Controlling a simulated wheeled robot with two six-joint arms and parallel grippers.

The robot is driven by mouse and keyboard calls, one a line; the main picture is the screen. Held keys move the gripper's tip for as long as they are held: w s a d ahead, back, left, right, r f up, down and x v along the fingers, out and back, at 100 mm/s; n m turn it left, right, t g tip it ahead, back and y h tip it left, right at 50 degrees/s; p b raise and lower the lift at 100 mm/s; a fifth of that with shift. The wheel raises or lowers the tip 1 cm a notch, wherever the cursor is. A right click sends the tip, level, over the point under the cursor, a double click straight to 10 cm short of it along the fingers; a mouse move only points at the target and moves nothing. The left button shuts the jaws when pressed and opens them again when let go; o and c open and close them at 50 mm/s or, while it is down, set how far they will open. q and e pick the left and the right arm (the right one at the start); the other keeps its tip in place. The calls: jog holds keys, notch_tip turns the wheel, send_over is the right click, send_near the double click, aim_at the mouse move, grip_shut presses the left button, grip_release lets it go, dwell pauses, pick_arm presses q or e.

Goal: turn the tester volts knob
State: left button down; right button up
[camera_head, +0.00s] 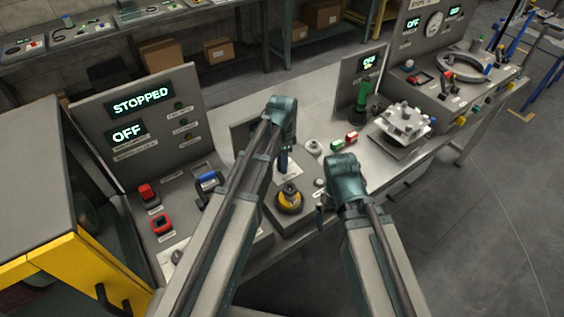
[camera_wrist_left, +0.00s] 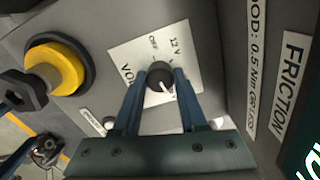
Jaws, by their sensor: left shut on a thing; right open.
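The volts knob (camera_wrist_left: 159,72) is a small round black knob with a pale mark, on a white label plate (camera_wrist_left: 127,58) lettered OFF and 12 V. My left gripper (camera_wrist_left: 158,84) is shut on the knob, one blue finger on each side of it. In the head view my left gripper (camera_head: 284,165) points down at the tester, and its fingers and arm hide the knob. My right gripper (camera_head: 321,200) is open, to the right of the tester and apart from it; its fingers are mostly hidden.
A yellow button (camera_head: 289,197) on a dark base sits close in front of my left gripper. Red and green blocks (camera_head: 344,142) lie on the bench behind my right gripper. A panel reading STOPPED and OFF (camera_head: 140,110) stands at the left.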

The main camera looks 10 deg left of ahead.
pick_arm(q)
jog(key=shift+m, duration=1)
jog(key=shift+c, duration=2.2)
grip_release()
jog(key=shift+r, duration=0.15)
notch_tip(320, 180, up, 14)
jog(key=p, duration=1.3)
jog(key=shift+f+p, duration=0.25)
jog(key=shift+p, duration=0.15)
notch_tip(320, 180, down, 13)
jog(key=b, duration=1.3)
jog(key=shift+f, duration=0.1)
